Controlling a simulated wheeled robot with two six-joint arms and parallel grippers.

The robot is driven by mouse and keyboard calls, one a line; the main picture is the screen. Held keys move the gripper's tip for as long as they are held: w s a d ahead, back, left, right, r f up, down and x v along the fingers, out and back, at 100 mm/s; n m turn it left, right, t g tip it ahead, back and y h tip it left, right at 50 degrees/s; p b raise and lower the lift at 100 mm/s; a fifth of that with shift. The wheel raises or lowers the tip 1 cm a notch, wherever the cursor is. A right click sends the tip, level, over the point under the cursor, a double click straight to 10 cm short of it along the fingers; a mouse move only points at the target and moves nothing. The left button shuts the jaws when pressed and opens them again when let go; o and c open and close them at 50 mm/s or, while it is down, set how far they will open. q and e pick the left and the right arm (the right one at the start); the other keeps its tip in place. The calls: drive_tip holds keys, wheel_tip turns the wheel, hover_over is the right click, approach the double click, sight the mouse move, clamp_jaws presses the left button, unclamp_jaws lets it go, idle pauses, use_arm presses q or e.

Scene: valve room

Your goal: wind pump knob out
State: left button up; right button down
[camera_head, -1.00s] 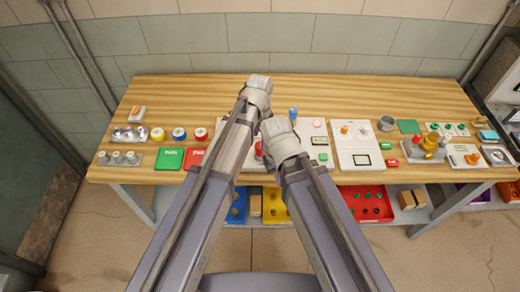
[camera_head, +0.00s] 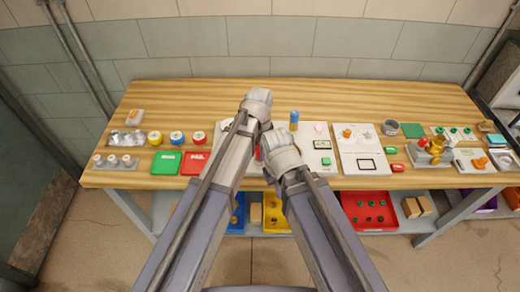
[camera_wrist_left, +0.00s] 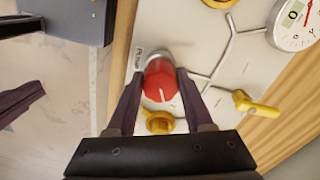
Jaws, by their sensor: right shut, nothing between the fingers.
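The red pump knob (camera_wrist_left: 162,88) has a white pointer line and sits on a pale panel (camera_wrist_left: 205,42) beside a label that reads PUMP. In the left wrist view the fingers of my left gripper (camera_wrist_left: 159,74) lie on both sides of the knob and appear to touch it. In the head view my left gripper (camera_head: 258,104) is over the middle of the bench, its fingers hidden. My right gripper (camera_head: 279,152) is lower and closer to the bench's front edge. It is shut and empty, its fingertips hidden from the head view.
A yellow knob (camera_wrist_left: 160,122), a yellow lever (camera_wrist_left: 256,106) and a round gauge (camera_wrist_left: 296,22) are near the pump knob. A blue cylinder (camera_head: 294,120) stands right of my grippers. Other panels crowd the bench's front half. The bench's back strip (camera_head: 350,92) is clear.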

use_arm(q)
clamp_jaws()
drive_tip(key=shift+n, duration=0.3)
drive_tip(key=n, duration=1.1)
drive_tip(key=shift+s+d, duration=0.1)
drive_tip(key=shift+d, duration=0.05)
drive_tip(key=shift+n, duration=0.3)
idle(0.4)
drive_tip(key=o, duration=0.6)
unclamp_jaws()
drive_tip(key=shift+c, duration=0.2)
